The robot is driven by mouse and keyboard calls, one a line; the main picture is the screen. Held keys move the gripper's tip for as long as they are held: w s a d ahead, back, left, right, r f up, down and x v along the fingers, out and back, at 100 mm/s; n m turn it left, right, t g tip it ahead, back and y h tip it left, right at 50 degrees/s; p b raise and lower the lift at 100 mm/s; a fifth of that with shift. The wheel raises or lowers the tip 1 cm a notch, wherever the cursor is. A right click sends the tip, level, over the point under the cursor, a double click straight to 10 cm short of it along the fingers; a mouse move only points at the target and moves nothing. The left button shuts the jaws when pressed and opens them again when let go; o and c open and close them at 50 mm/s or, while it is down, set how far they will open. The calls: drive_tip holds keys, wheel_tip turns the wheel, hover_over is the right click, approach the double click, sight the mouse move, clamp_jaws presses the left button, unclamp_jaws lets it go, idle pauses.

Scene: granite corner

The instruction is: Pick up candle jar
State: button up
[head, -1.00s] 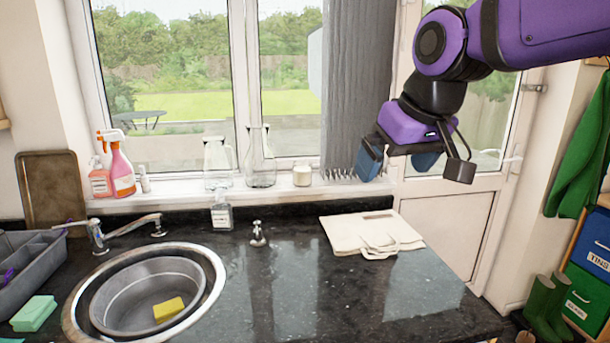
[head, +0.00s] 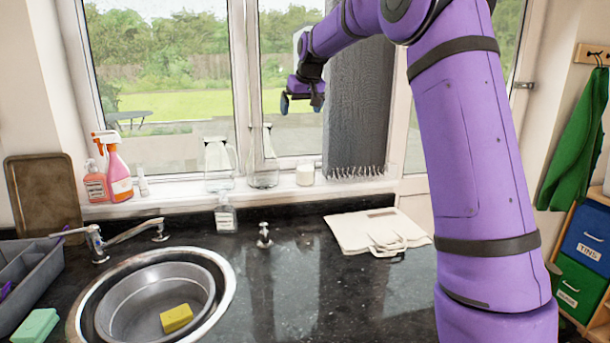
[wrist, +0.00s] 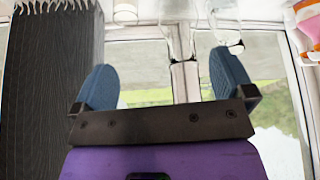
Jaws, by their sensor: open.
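Two glass carafes (head: 263,170) (head: 218,178) stand left of the jar, with spray bottles (head: 117,172) farther left. A cloth bag (head: 365,230) lies on the otherwise mostly clear dark counter (head: 320,290).

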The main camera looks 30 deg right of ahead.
drive_tip(key=w+d+f, duration=0.6)
drive_tip(key=w, duration=0.3)
approach(306, 163)
drive_tip(key=x, duration=0.6)
drive_tip(key=shift+w+d+r, duration=0.1)
drive_tip(key=shift+w+d, duration=0.05)
drive_tip(key=shift+w, duration=0.05)
drive_tip(key=x, duration=0.3)
drive_tip(key=shift+f, duration=0.5)
drive_tip(key=shift+w+f, duration=0.35)
drive_tip(key=shift+f, duration=0.25)
drive_tip(key=shift+c, duration=0.2)
drive_tip(key=c, duration=0.9)
drive_tip(key=shift+r, duration=0.1)
